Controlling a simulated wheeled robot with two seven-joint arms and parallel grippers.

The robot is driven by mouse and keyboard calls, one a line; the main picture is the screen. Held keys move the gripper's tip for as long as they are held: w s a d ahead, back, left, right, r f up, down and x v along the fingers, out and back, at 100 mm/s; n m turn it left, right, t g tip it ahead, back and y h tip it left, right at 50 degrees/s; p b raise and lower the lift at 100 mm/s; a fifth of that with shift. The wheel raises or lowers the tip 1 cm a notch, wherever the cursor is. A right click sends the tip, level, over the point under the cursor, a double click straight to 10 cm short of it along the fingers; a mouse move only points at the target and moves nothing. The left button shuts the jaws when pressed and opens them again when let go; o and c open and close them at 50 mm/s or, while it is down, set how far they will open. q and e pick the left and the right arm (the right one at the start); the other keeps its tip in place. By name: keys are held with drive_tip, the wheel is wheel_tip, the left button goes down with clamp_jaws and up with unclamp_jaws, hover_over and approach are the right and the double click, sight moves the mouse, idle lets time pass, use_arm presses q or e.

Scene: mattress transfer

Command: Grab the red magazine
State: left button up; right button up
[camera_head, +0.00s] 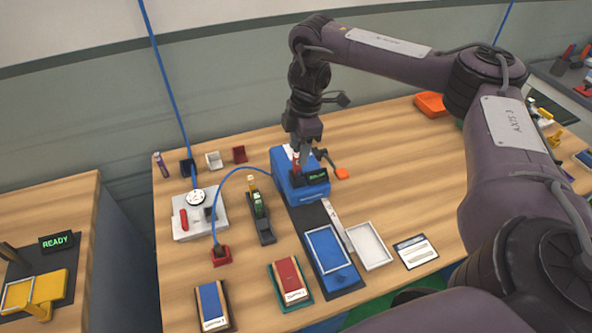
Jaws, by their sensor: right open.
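A red magazine (287,276) with a white label at its near end lies in a green holder (306,295) at the front of the wooden table. My right gripper (301,166) points down at the blue machine (288,181) farther back, well behind the red magazine and apart from it. Its jaws are open, though small and partly lost against the machine. A small red part shows by the fingers; I cannot tell whether it touches them. My left gripper is not in view.
A similar blue magazine (211,301) lies left of the red one. A blue-framed tray (328,249), a white tray (368,245) and a label card (416,252) are to the right. A red block (220,255) with a blue cable stands behind. The table's right middle is clear.

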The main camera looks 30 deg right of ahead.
sight(297, 155)
drive_tip(key=shift+a+f+p, duration=0.2)
drive_tip(key=shift+f+p, duration=0.05)
drive_tip(key=shift+f, duration=1)
drive_tip(key=shift+a+f+p, duration=0.2)
drive_tip(key=shift+f+p, duration=0.05)
drive_tip(key=shift+f, duration=1)
drive_tip(key=shift+c, duration=0.5)
clamp_jaws()
